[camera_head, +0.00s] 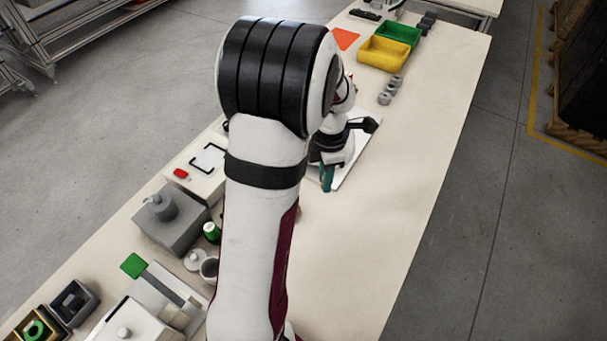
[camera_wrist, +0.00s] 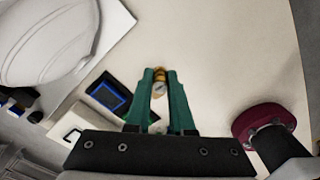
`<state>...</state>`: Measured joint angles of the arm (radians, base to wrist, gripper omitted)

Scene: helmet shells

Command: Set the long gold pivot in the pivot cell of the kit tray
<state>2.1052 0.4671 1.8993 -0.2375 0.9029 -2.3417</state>
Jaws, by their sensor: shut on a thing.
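My gripper (camera_head: 327,178) has teal fingers and is over the table, beside a white panel (camera_head: 362,150) in the head view. In the wrist view my gripper (camera_wrist: 159,80) is shut on a small gold piece, the gold pivot (camera_wrist: 159,73), held between the fingertips. A paler round end shows just below the gold part; most of the pivot is hidden by the fingers. A dark tray with a blue outline (camera_wrist: 108,95) lies left of the fingers in the wrist view. I cannot tell whether it is the kit tray or where the pivot cell is.
A large white shell (camera_wrist: 50,40) fills the upper left of the wrist view. A yellow bin (camera_head: 384,53) and a green bin (camera_head: 398,33) stand at the far end, with grey cylinders (camera_head: 390,89) nearer. A grey block (camera_head: 172,222) stands left. The table's right side is clear.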

